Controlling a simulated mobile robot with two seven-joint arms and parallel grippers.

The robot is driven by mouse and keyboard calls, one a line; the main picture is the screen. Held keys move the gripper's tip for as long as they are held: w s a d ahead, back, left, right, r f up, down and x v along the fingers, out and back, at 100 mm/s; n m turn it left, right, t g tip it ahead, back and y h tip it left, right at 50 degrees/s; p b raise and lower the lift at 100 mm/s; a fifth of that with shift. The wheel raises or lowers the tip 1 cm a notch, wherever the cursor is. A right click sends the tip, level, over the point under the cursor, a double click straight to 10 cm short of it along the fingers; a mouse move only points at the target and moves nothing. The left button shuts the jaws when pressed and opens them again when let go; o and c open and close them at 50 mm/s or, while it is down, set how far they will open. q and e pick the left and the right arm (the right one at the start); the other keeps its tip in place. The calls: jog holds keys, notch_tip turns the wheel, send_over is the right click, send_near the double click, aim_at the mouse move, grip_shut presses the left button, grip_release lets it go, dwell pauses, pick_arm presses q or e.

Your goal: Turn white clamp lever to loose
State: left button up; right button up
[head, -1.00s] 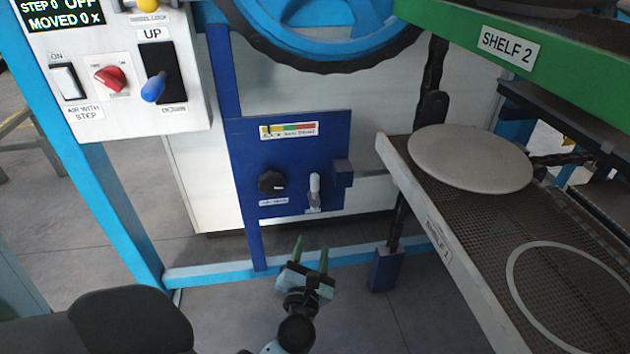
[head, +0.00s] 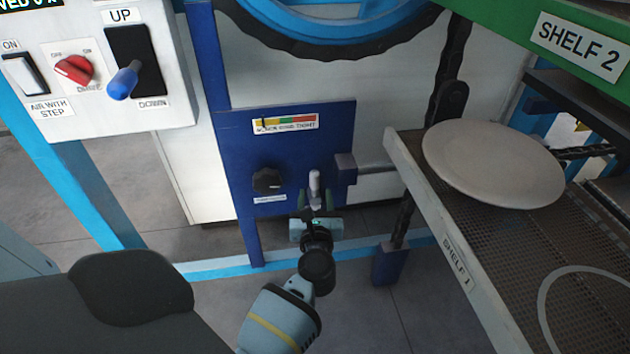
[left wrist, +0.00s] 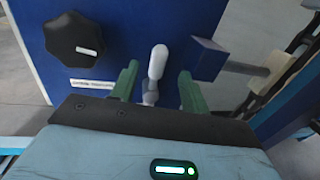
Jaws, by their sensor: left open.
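The white clamp lever (head: 315,183) stands upright on the lower part of the blue panel (head: 230,150), just right of the black knob (head: 267,181). My left gripper (head: 316,203) is right in front of the lever, its fingers reaching towards the panel. In the left wrist view the lever (left wrist: 157,62) shows between the two green fingers of the gripper (left wrist: 157,88), with gaps on both sides. The gripper is open and looks empty. The lever's base is partly hidden behind the gripper. My right gripper is not in view.
A dark blue block (head: 345,168) with a bar sits close right of the lever. Shelf 1 (head: 447,230) with a round plate (head: 493,163) juts out at the right. The switch box (head: 95,70) is at upper left. Floor below is clear.

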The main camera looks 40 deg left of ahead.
aim_at(315, 179)
pick_arm(q)
jog(key=x, duration=0.6)
jog(key=shift+b, duration=0.35)
grip_shut()
